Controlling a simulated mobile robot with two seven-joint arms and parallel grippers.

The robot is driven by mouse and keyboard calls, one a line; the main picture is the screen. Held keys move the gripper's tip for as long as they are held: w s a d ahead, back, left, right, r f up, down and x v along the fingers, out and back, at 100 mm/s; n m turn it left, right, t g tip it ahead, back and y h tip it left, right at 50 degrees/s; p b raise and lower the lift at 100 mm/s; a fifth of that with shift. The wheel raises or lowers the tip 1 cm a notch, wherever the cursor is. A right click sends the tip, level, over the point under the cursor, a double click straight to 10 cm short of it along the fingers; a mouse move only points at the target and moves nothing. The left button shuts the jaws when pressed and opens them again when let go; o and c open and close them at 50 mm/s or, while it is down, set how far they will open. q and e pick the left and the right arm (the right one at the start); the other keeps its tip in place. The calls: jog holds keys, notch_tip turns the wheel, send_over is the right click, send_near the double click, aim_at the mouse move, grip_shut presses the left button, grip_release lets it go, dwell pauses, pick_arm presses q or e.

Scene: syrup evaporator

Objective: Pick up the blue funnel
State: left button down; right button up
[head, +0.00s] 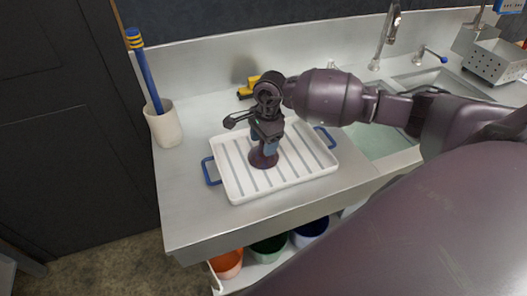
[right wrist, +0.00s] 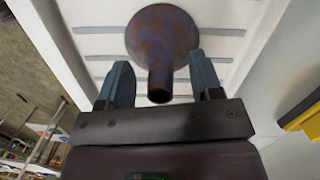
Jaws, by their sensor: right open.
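A funnel (head: 262,158) stands wide end down on the white ribbed tray (head: 238,195). It looks dark purple-brown with bluish patches rather than plain blue. In the right wrist view the funnel (right wrist: 163,35) has its narrow spout pointing towards my gripper. My right gripper (head: 266,143) is over the funnel, pointing down. In the right wrist view its two blue-grey fingers (right wrist: 161,78) are open, one on each side of the spout, with gaps between. The gripper hides part of the funnel in the head view. My left gripper is not in view.
The tray has blue handles (head: 210,171). A beige cup (head: 164,126) with a blue-handled tool stands at left. A yellow-and-black object (head: 248,86) lies behind the tray. A sink (head: 376,143) is at right. Coloured containers (head: 227,263) sit below the steel counter (head: 190,205).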

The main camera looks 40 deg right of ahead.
jog(key=shift+f, duration=0.2)
jog(key=c, duration=0.8)
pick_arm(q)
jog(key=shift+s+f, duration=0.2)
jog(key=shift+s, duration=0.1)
pick_arm(e)
jog(key=shift+c, duration=0.7)
jog(key=shift+s, duration=0.1)
jog(key=shift+r, duration=0.2)
jog(key=shift+c, duration=0.3)
notch_tip(320, 180, up, 19)
jog(key=shift+f+b, duration=0.2)
jog(key=shift+b, duration=0.3)
jog(key=shift+c, duration=0.2)
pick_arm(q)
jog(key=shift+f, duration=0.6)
pick_arm(e)
jog(key=shift+r, duration=0.55)
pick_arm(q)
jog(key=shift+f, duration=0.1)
